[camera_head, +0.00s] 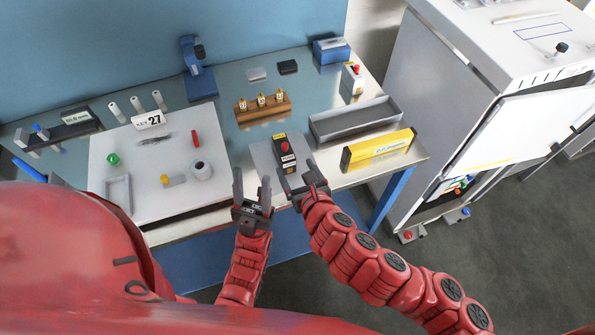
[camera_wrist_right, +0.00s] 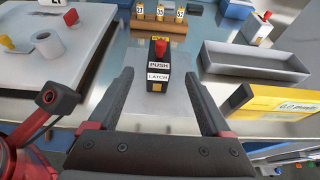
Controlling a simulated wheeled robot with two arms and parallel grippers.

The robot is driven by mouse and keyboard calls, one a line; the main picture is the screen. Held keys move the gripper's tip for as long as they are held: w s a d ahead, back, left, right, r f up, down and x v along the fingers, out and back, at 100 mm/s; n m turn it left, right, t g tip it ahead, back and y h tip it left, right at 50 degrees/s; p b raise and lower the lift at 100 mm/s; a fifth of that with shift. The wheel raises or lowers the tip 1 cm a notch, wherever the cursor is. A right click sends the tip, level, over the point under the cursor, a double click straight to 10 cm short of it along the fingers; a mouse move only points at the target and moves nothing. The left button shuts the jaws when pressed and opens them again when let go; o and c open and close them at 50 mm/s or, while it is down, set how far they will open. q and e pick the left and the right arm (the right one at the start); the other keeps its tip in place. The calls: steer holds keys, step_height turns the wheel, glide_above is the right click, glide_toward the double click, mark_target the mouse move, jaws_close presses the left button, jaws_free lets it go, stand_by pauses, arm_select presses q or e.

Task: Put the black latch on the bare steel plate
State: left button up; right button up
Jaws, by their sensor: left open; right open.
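The black latch (camera_head: 285,154) is an upright block with a red button, a yellow patch and white labels. In the right wrist view the latch (camera_wrist_right: 158,72) reads "PUSH" and "LATCH". It stands on a flat grey plate (camera_head: 262,156), which looks like the bare steel plate, near the table's front edge. My right gripper (camera_head: 296,169) is open just in front of the latch. In the wrist view the latch appears between the fingers, with gaps on both sides. My left gripper (camera_head: 252,177) is open and empty, left of the latch. The latch's underside is hidden.
A yellow box (camera_head: 378,150) and a grey tray (camera_head: 355,121) lie right of the latch. A wooden block with brass pieces (camera_head: 262,106) stands behind. A white board (camera_head: 150,178) with small parts is on the left. A grey cabinet (camera_head: 450,90) stands at right.

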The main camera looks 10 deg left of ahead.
steer(key=shift+s+d+r, duration=0.1)
steer(key=shift+s+d, duration=0.05)
steer(key=shift+s, duration=0.15)
